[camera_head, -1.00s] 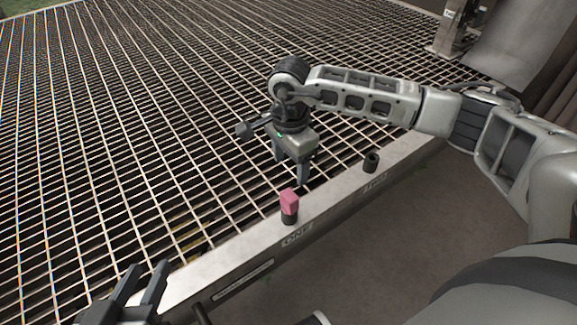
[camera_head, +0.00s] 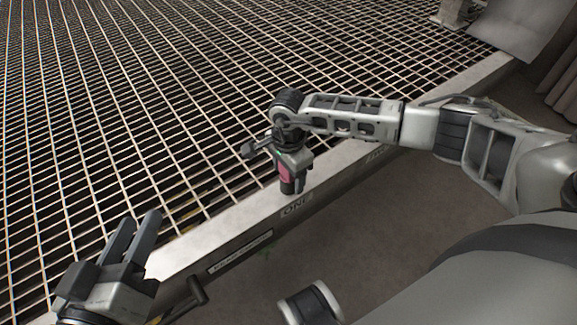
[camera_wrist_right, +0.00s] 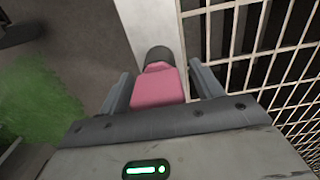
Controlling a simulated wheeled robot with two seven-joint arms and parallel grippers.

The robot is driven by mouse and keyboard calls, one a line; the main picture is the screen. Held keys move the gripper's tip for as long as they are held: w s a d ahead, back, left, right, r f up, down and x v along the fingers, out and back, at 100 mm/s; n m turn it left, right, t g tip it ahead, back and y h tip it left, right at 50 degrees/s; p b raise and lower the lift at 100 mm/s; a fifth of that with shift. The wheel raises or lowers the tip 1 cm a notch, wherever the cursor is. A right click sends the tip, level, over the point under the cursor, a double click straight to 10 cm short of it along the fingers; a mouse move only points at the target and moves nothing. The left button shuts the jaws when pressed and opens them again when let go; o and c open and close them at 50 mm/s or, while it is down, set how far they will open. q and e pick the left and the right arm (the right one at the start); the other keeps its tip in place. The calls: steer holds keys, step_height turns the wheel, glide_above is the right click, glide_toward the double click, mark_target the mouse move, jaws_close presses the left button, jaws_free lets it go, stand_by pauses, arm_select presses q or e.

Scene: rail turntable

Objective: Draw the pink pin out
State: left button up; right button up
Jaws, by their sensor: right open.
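The pink pin (camera_head: 286,173) stands in a dark socket (camera_head: 288,187) on the metal rail, by the label ONE. In the right wrist view the pin's pink head (camera_wrist_right: 158,86) lies between the two fingers, with the dark round socket (camera_wrist_right: 158,55) just beyond it. My right gripper (camera_head: 287,178) is open and points down around the pin head; a gap shows beside the finger at left, and contact on the right side is hard to tell. My left gripper (camera_head: 135,236) is open and empty at the lower left, near the rail.
The metal rail (camera_head: 225,222) runs diagonally along the edge of a wide grating (camera_head: 120,120). A dark handle (camera_head: 196,292) sticks out at the rail's near end. The second socket is hidden behind my right arm.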

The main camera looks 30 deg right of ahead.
steer(key=shift+f, duration=0.1)
steer(key=c, duration=1.2)
steer(key=shift+o, duration=1.3)
steer(key=shift+c, duration=1.2)
steer(key=shift+r+p, duration=0.5)
steer(key=shift+r, duration=0.2)
steer(key=shift+r+p, duration=2.4)
steer(key=shift+r, duration=0.7)
